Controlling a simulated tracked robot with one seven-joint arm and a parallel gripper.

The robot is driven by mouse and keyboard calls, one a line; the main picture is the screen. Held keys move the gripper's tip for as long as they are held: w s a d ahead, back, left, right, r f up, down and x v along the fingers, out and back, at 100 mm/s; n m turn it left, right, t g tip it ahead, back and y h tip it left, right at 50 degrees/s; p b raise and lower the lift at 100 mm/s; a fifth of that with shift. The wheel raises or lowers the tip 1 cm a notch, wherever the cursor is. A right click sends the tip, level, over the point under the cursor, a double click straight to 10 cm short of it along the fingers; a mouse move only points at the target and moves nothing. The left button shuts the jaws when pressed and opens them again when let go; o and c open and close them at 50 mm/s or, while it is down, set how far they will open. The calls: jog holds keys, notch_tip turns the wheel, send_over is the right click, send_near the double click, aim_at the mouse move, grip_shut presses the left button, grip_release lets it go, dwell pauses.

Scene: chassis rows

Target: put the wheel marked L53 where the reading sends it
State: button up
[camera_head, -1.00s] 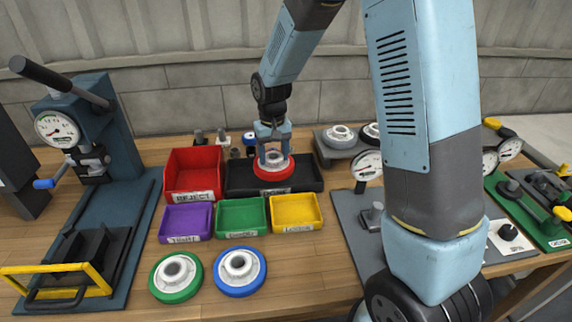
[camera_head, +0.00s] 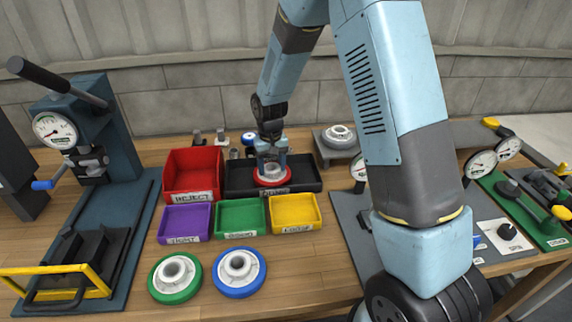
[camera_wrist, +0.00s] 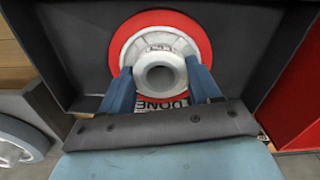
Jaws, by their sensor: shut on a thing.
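A wheel with a red rim and pale grey hub (camera_head: 271,180) is held by my gripper (camera_head: 271,160) inside the black tray (camera_head: 236,178). In the wrist view the red wheel (camera_wrist: 204,48) lies between the two blue fingers of my gripper (camera_wrist: 160,80), which are shut on its hub. A small tag on the hub is too small to read surely. The tray's front label, partly covered, reads DONE in the wrist view. I cannot tell whether the wheel touches the tray floor.
A red REJECT bin (camera_head: 192,168) stands left of the black tray. Purple (camera_head: 184,222), green (camera_head: 240,217) and yellow (camera_head: 294,213) bins stand in front. Green-rimmed (camera_head: 175,278) and blue-rimmed (camera_head: 239,272) wheels lie nearer. A gauge press (camera_head: 95,130) stands left; dial fixtures stand right.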

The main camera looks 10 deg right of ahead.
jog(key=shift+f, duration=0.1)
jog(key=o, duration=1.5)
